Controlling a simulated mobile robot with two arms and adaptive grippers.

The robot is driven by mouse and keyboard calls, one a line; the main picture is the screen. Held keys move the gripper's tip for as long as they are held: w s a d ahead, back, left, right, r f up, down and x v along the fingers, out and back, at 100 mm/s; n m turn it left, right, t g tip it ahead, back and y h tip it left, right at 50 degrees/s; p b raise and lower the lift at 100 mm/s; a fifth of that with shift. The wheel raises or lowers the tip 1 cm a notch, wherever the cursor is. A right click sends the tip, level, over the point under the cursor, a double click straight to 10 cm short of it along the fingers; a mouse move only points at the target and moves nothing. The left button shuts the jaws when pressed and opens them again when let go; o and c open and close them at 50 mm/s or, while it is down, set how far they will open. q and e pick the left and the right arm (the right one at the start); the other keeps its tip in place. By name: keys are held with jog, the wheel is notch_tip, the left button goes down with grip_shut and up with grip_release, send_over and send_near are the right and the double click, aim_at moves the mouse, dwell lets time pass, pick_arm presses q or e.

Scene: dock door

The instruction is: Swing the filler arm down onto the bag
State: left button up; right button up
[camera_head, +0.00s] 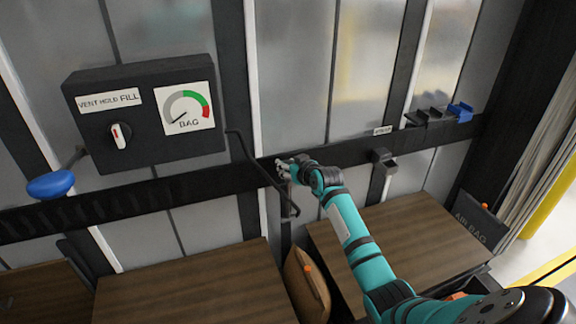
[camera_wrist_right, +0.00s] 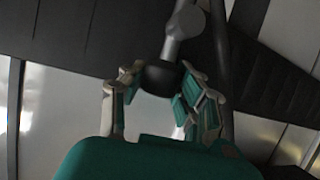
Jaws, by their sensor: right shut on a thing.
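The black filler arm (camera_head: 240,146) comes off the right side of the control box and slopes down to the right, its lower end above the gap between two wooden-topped loads. The brown bag (camera_head: 304,284) with an orange valve stands in that gap, below and apart from the arm's end. The knob is hidden in the head view.
The control box (camera_head: 143,117) carries a VENT HOLD FILL dial (camera_head: 120,135) and a BAG gauge (camera_head: 187,108). A blue knob (camera_head: 50,184) sticks out at the left. Wooden-topped loads (camera_head: 190,286) stand below. Small black and blue holders (camera_head: 432,117) sit on the rail.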

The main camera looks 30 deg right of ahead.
grip_shut()
